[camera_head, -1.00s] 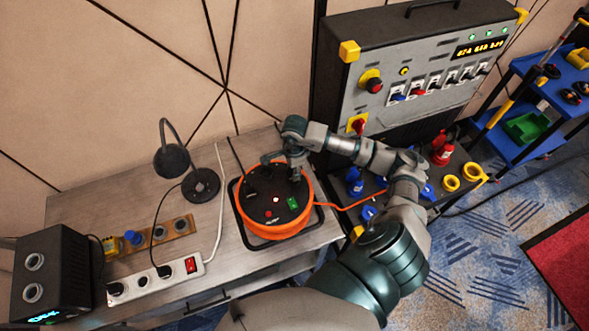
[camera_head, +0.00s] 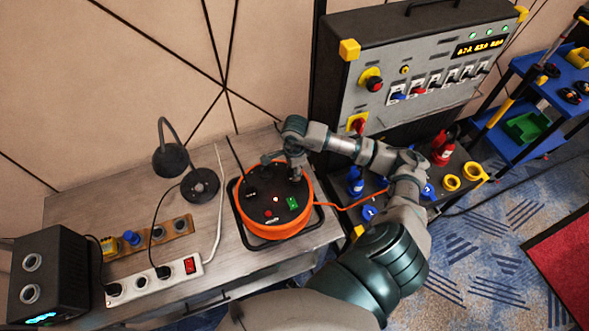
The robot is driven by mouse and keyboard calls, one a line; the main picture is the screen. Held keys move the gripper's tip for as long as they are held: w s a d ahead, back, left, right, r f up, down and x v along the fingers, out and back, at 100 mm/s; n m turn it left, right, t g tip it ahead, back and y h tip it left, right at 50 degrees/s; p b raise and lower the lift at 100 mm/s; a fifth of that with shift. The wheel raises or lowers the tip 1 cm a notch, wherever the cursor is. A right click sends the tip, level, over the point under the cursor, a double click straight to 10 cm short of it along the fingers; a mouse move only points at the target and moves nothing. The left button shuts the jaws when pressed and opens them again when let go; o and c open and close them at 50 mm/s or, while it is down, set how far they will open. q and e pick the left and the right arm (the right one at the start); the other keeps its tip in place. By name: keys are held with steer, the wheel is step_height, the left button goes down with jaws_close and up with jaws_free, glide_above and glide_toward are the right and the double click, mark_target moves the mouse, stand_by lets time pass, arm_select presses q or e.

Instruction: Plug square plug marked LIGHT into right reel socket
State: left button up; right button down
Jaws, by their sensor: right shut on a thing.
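The orange cable reel (camera_head: 272,229) lies on the grey bench, its black top face up, with a green switch and small sockets on it. My right gripper (camera_head: 297,176) is over the reel's upper right part, pointing down and shut. The plug in its fingers is too small and hidden to make out, and I cannot tell whether it touches the right socket. The LIGHT marking cannot be read. My left gripper is out of view.
A white power strip (camera_head: 152,283) and a black power box (camera_head: 50,276) stand at the left. A black desk lamp (camera_head: 172,160) stands behind them. A control cabinet (camera_head: 425,75) rises right of the reel, with blue and red connectors before it.

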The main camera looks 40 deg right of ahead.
steer(key=shift+f+b, duration=0.65)
steer(key=shift+f, duration=0.15)
steer(key=shift+c, duration=1.1)
jaws_free()
steer(key=shift+r, duration=0.2)
steer(key=shift+r+p, duration=1.8)
steer(key=shift+r, duration=1.1)
